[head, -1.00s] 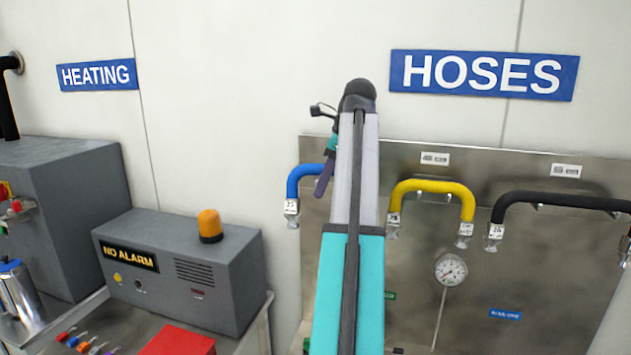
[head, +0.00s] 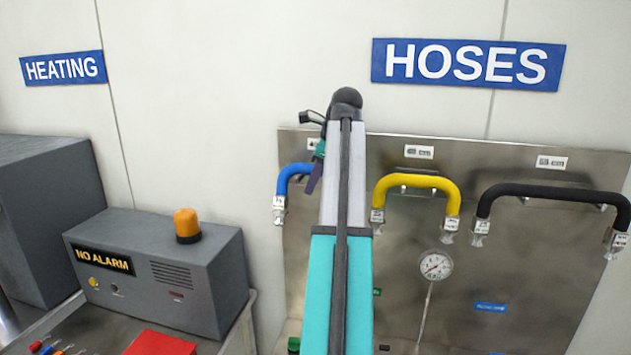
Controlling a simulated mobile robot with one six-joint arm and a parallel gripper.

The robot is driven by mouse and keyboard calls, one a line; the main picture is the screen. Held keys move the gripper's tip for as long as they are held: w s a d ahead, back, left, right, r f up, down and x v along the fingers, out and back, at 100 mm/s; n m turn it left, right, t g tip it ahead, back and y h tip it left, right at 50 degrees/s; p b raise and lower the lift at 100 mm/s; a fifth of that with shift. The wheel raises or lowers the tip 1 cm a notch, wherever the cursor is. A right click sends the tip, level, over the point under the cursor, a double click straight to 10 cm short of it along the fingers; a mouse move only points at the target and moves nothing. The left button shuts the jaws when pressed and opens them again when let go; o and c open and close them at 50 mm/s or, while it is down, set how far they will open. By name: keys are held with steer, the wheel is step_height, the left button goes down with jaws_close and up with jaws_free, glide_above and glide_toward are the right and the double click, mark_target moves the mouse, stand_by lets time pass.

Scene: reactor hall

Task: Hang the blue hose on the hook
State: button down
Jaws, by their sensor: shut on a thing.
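The blue hose (head: 285,180) is at the left end of the steel hose panel (head: 400,265). Its left part arches down to a metal end fitting with a white tag. The rest is hidden behind my arm. My gripper (head: 314,172) shows only in part, with a dark purple finger at the hose's upper bend. It is shut on the blue hose, though the contact itself is mostly covered. The hook for the blue hose is not visible; a partly covered white label shows above the hose. I cannot tell whether the hose touches a hook.
A yellow hose (head: 416,182) and a black hose (head: 550,192) hang on the panel to the right. A pressure gauge (head: 435,265) sits below the yellow one. A grey alarm box (head: 160,270) with an orange lamp (head: 186,225) stands on a bench at the left.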

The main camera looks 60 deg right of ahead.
steer(key=shift+w+a+f, duration=0.1)
steer(key=shift+a+f, duration=0.1)
steer(key=shift+f, duration=0.05)
